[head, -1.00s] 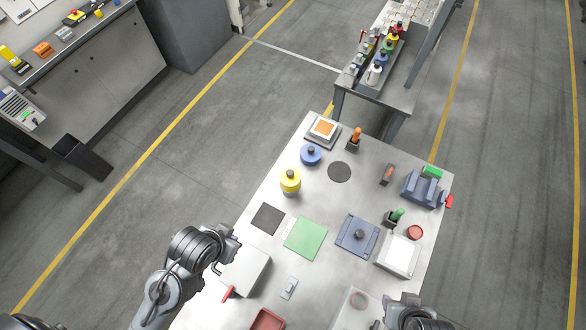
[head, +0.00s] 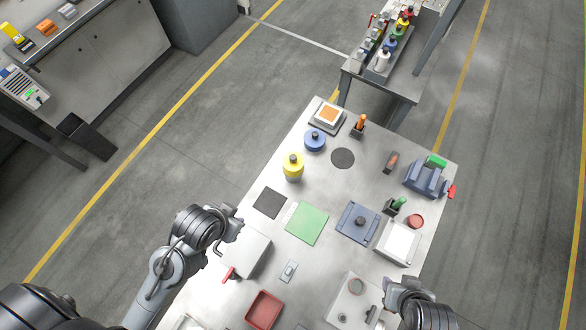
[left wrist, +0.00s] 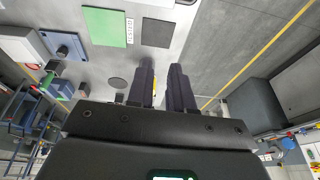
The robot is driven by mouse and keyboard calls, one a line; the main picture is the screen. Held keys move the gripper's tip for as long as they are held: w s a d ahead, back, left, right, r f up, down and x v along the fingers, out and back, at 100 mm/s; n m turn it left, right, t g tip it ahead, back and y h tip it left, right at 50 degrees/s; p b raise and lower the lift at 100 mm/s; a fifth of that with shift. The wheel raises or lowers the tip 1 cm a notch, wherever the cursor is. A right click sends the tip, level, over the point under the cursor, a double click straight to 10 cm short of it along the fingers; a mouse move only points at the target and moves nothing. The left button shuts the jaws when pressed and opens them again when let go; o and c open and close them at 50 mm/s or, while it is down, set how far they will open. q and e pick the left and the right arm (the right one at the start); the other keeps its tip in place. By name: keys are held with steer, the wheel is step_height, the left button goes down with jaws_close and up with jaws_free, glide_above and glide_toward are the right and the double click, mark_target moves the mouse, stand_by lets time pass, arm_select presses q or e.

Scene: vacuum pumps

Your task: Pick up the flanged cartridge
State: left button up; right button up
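Two parts on the bench could be the flanged cartridge, and I cannot tell which it is. One is a yellow cylinder with a dark top (head: 292,168); the other is a round blue flanged part with a dark knob (head: 315,141) beyond it. Both stand upright and untouched. My left gripper (head: 234,232) is at the bench's left edge, nearer than both parts. In the left wrist view its two dark fingers (left wrist: 160,85) are apart, with a sliver of yellow behind the gap. My right gripper (head: 390,290) is at the near right; its fingers are too unclear to read.
A grey box (head: 247,255) with a red handle stands close to my left gripper. A green mat (head: 307,223), a dark square (head: 270,203), a blue plate (head: 358,223) and a red tray (head: 263,309) lie on the bench. A dark disc (head: 343,158) lies right of the blue part.

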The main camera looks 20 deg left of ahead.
arm_select(q)
steer(key=o, duration=1.4)
